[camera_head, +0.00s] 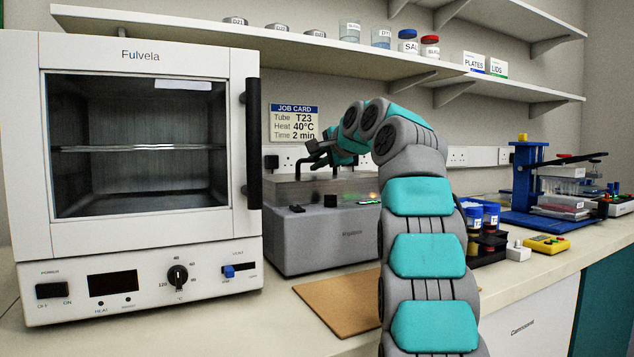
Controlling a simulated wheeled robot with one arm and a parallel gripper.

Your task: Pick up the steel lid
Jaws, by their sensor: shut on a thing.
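The steel lid (318,188) is a flat, shiny grey plate over the grey bath unit (320,237), behind its front control panel. Dark handle parts show above the lid. My gripper (316,158) is above the lid, pointing left and down, shut on the lid at its handle. My own wrist hides part of the grip and the lid's right side. I cannot tell whether the lid rests on the bath or is slightly raised.
A white oven (140,240) with a glass door stands close on the left. A brown board (340,300) lies in front of the bath. A tube rack (488,245), a yellow device (547,244) and a blue stand (525,185) are to the right. A shelf (250,45) runs above.

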